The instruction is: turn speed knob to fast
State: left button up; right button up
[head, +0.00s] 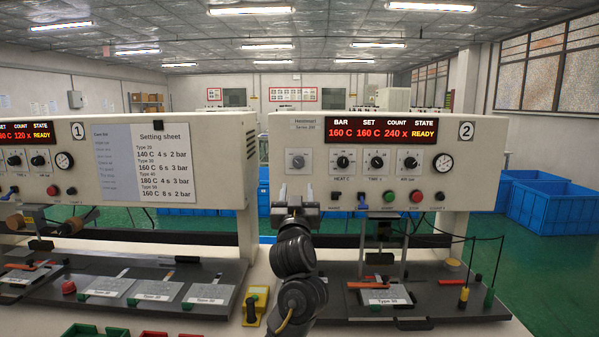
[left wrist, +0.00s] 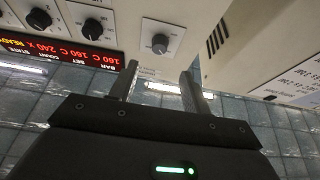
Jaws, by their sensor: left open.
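Machine 2 (head: 470,185) has a row of knobs on its front panel. A grey knob (head: 298,161) sits alone on a pale plate at the panel's left; its label is too small to read, so I cannot confirm it is the speed knob. My left gripper (head: 297,196) is open and empty, just below this knob and apart from it. In the left wrist view, upside down, the grey knob (left wrist: 160,43) lies beyond the two spread fingers (left wrist: 157,85), roughly in line with the gap between them. My right gripper does not show.
Black knobs for heat (head: 342,162), time (head: 377,162) and air (head: 410,163) sit to the right under the red display (head: 382,132). Buttons line the panel's lower edge. Machine 1 (head: 220,150) stands left. A yellow-based tool (head: 256,303) lies beside my arm.

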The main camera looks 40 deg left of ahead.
aim_at(298, 165)
pick_arm(q)
jog(key=p+x, duration=0.2)
jog(key=x, duration=0.8)
jog(key=shift+a, duration=0.1)
jog(key=shift+w, duration=0.1)
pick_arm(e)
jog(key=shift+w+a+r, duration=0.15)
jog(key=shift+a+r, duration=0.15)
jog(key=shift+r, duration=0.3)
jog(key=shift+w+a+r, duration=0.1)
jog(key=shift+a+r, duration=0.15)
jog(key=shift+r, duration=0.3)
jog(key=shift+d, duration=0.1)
pick_arm(q)
jog(key=c, duration=1)
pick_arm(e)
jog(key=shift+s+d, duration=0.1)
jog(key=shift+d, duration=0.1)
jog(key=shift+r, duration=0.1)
